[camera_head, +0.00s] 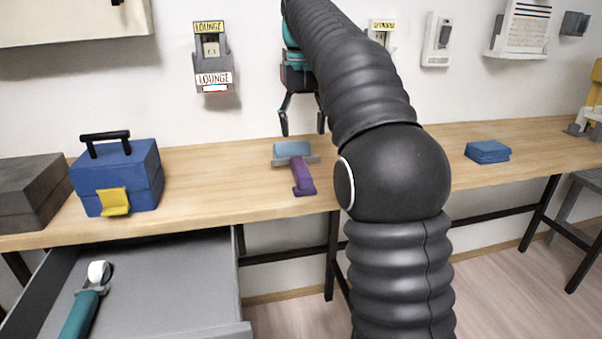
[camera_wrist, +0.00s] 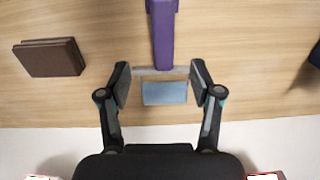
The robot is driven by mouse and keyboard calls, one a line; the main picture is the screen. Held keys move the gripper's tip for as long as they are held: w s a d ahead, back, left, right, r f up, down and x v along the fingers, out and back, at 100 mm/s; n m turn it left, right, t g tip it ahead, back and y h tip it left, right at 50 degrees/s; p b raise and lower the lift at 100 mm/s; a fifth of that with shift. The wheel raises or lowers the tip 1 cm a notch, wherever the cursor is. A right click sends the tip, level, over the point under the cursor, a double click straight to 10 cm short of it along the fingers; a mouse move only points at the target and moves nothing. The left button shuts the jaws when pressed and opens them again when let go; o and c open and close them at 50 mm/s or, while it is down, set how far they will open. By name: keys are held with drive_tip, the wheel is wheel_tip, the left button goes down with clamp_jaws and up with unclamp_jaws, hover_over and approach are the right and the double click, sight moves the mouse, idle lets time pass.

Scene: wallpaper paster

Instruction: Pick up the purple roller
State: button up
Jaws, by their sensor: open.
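The purple roller lies on the wooden table, with its purple handle (camera_head: 303,175) pointing toward the front edge and its blue-grey head (camera_head: 291,149) toward the wall. In the wrist view its handle (camera_wrist: 164,35) is at the top, and its pale blue head (camera_wrist: 165,93) shows between the fingers. My gripper (camera_head: 303,133) is open and empty above the table, near the wall side of the roller. In the wrist view my gripper's fingertips (camera_wrist: 160,75) stand either side of the roller's head, apart from it.
A blue toolbox (camera_head: 118,177) and a dark grey box (camera_head: 30,192) stand on the left. Below them an open drawer (camera_head: 170,290) holds a teal roller (camera_head: 85,308). A blue stack (camera_head: 487,151) lies right. A brown block (camera_wrist: 50,57) shows in the wrist view. Wall boxes (camera_head: 212,58) hang behind.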

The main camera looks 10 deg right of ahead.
sight(300, 166)
wheel_tip(300, 166, down, 6)
drive_tip(key=shift+b, duration=0.5)
drive_tip(key=shift+w+a+f+b, duration=0.15)
drive_tip(key=shift+f+b, duration=0.15)
drive_tip(key=shift+f, duration=1)
drive_tip(key=shift+w+a+f+b, duration=0.1)
drive_tip(key=shift+f+b, duration=0.15)
drive_tip(key=shift+f, duration=1.05)
clamp_jaws()
